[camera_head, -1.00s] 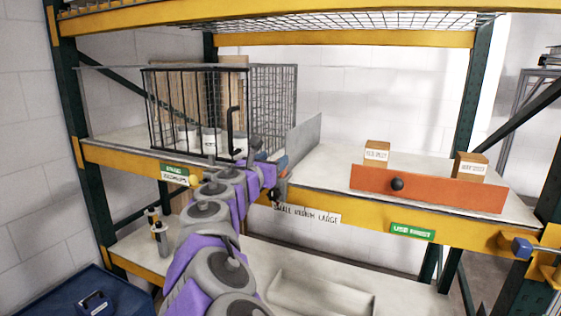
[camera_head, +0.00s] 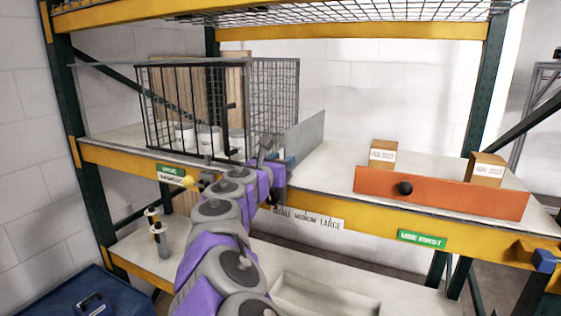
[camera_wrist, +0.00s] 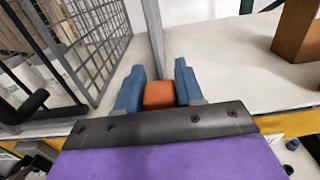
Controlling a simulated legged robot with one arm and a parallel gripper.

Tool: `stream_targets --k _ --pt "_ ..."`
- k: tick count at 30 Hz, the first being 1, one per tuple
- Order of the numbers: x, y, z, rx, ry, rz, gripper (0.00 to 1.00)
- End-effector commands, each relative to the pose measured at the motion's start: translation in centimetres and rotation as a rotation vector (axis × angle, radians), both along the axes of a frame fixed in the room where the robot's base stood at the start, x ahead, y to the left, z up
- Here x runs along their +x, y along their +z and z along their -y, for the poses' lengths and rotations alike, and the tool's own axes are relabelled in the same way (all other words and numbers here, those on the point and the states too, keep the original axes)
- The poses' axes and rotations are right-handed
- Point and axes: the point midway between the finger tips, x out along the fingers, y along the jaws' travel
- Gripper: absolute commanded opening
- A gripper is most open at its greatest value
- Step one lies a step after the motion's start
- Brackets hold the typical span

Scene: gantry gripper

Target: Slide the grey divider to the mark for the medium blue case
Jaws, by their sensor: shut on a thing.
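The grey divider (camera_head: 305,134) stands upright on the shelf, right of the wire cage. In the wrist view it shows nearly edge-on (camera_wrist: 156,40), with an orange block (camera_wrist: 159,95) at its near end. My gripper (camera_wrist: 159,80) is shut on this orange block, one blue finger on each side. In the head view my gripper (camera_head: 281,166) is at the shelf's front edge, partly hidden by my arm. The size label strip (camera_head: 308,217) on the front beam reads small, medium, large; my arm covers its left end. A blue case (camera_head: 90,302) sits low at bottom left.
The wire cage (camera_head: 275,95) with white tubs stands close left of the divider. An orange board (camera_head: 440,191) with a black knob and two cardboard boxes (camera_head: 383,153) (camera_head: 487,169) stands to the right. Bare shelf lies between divider and board.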

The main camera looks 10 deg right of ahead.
Motion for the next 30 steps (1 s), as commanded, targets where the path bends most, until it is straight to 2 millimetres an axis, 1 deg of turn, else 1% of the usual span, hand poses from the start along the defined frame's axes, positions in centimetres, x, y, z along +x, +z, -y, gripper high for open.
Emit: stream_targets --k 1,4,5,14,17,24,30 --pt "0.0 0.3 -0.4 -0.004 0.010 0.005 0.11" --pt "0.1 0.3 -0.3 -0.004 0.008 0.005 0.01" --pt "0.1 0.3 -0.3 -0.004 0.008 0.005 0.00" --pt "-0.1 0.5 0.2 -0.004 0.004 0.005 0.00" --pt "-0.6 0.6 1.0 -0.006 -0.001 0.004 0.00" --pt "-2.7 0.6 4.2 -0.002 -0.002 0.005 0.00" --pt "-3.9 0.5 6.0 0.000 -0.002 0.004 0.00"
